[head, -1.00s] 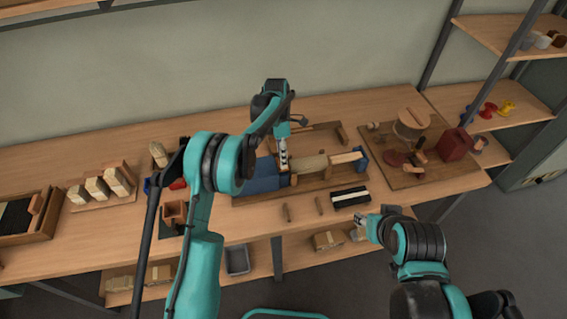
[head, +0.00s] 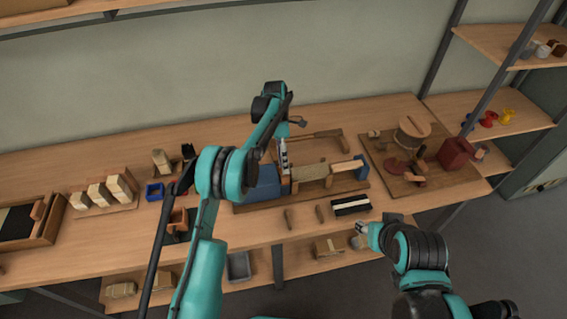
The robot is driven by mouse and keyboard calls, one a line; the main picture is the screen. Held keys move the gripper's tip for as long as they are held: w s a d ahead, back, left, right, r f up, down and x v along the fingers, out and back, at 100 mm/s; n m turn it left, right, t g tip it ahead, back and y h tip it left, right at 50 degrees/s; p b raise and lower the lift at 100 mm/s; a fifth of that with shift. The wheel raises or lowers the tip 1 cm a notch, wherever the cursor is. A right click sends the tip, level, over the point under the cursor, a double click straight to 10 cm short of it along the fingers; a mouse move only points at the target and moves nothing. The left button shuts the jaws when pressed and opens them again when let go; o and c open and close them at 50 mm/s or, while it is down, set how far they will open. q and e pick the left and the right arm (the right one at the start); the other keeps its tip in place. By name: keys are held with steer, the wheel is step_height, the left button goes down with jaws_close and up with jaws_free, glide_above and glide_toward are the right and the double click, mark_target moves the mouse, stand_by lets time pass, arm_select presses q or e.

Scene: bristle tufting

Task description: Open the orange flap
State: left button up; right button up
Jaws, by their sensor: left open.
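My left gripper (head: 284,164) is open. It points down at the wooden fixture (head: 350,185) in the middle of the bench, by the right end of its blue block (head: 263,184). A small orange-brown piece (head: 294,187) shows just right of the blue block, close under the fingertips. I cannot tell if it is the orange flap or if the fingers touch it. An orange-brown open box (head: 178,221) stands to the left, partly behind my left arm. My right gripper (head: 362,229) is by the bench's front edge, away from the fixture; its jaws are too small to read.
A black and white strip block (head: 351,204) and two small wooden pegs (head: 289,219) lie in front of the fixture. A board (head: 385,170) with a drum and dark red box (head: 456,153) is at right. Wooden blocks (head: 118,188) stand at left.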

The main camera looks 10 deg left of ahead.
arm_select(q)
steer(key=v, duration=0.7)
steer(key=shift+w+r, duration=0.15)
steer(key=shift+r, duration=0.05)
steer(key=shift+r, duration=0.1)
steer(key=s+a+r+m+t+b, duration=0.1)
steer(key=s+a+r+m+t, duration=0.2)
steer(key=s+r+m, duration=0.25)
steer(key=s+a+r+m+t+b, duration=0.1)
steer(key=s+a+r+m+t, duration=0.2)
steer(key=s+r+m, duration=0.3)
steer(key=s+a+m+t, duration=0.1)
steer(key=s+m, duration=0.1)
steer(key=s, duration=0.4)
steer(key=s+a+f+m+t+y+b, duration=0.1)
steer(key=s+m+t, duration=0.1)
steer(key=s, duration=0.4)
steer(key=shift+a, duration=0.15)
steer(key=shift+o, duration=0.5)
steer(key=s+a+f+m+t+b, duration=0.1)
steer(key=s+a+f+m+t, duration=0.1)
steer(key=s+f+m, duration=0.4)
steer(key=s+f+t, duration=0.1)
steer(key=s, duration=0.2)
steer(key=shift+f+y, duration=0.3)
steer(key=shift+y, duration=0.1)
